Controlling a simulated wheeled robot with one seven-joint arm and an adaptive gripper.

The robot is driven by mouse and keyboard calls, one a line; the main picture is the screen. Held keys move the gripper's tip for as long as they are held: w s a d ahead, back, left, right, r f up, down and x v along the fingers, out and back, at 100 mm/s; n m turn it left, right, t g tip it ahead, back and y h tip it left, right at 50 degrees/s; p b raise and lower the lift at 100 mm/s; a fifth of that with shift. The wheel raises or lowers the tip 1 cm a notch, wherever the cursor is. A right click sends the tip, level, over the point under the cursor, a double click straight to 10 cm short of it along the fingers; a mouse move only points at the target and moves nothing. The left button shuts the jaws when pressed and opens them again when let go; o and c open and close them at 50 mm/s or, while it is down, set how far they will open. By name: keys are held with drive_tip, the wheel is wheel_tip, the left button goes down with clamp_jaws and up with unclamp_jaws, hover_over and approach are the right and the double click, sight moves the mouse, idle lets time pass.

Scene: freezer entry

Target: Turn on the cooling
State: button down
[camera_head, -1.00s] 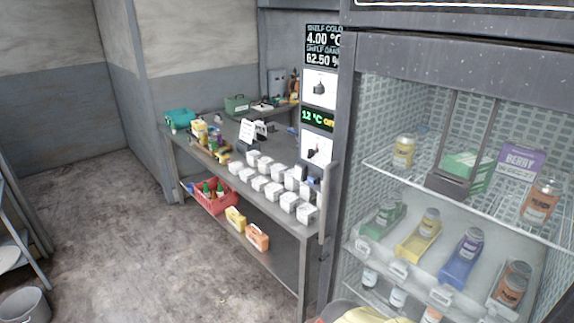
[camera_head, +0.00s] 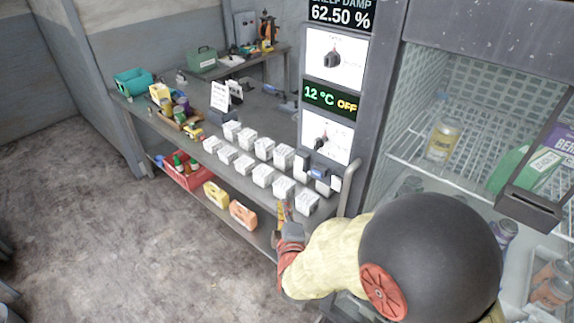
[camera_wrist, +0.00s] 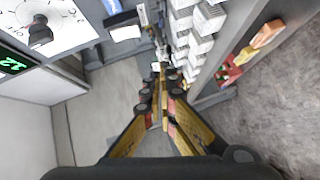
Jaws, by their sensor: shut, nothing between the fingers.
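The green-lit cooling display (camera_head: 332,99) on the column reads 12 °C OFF in the head view. A white panel with a dark knob (camera_head: 333,58) is above it. A second white panel with a dark knob (camera_head: 321,137) is below it. In the wrist view, one knob (camera_wrist: 40,33) and part of the display (camera_wrist: 12,64) show at upper left. My gripper (camera_head: 284,207) is low in front of the shelving, below the lower panel, apart from both knobs. In the wrist view my gripper (camera_wrist: 160,78) is shut and empty, its fingers pointing past the panels.
A shelving table (camera_head: 195,142) carries several white boxes (camera_head: 283,157). A red crate (camera_head: 186,172) and orange boxes (camera_head: 243,215) are on its lower shelf. A stocked glass-fronted cooler (camera_head: 440,110) stands at right. Open floor (camera_head: 100,240) is at left.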

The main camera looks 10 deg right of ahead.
drive_tip(key=r, duration=0.1)
drive_tip(key=r+n+t, duration=0.1)
drive_tip(key=shift+s+d+r+n, duration=0.15)
drive_tip(key=shift+d+r+n, duration=0.15)
drive_tip(key=shift+d+r, duration=0.1)
approach(299, 164)
drive_tip(key=w+a+f, duration=0.2)
drive_tip(key=w+a, duration=0.2)
drive_tip(key=a, duration=0.1)
drive_tip(key=w+d, duration=0.3)
drive_tip(key=shift+d+f, duration=0.15)
drive_tip(key=shift+d, duration=0.05)
drive_tip(key=shift+f+b, duration=0.15)
drive_tip(key=shift+b, duration=0.25)
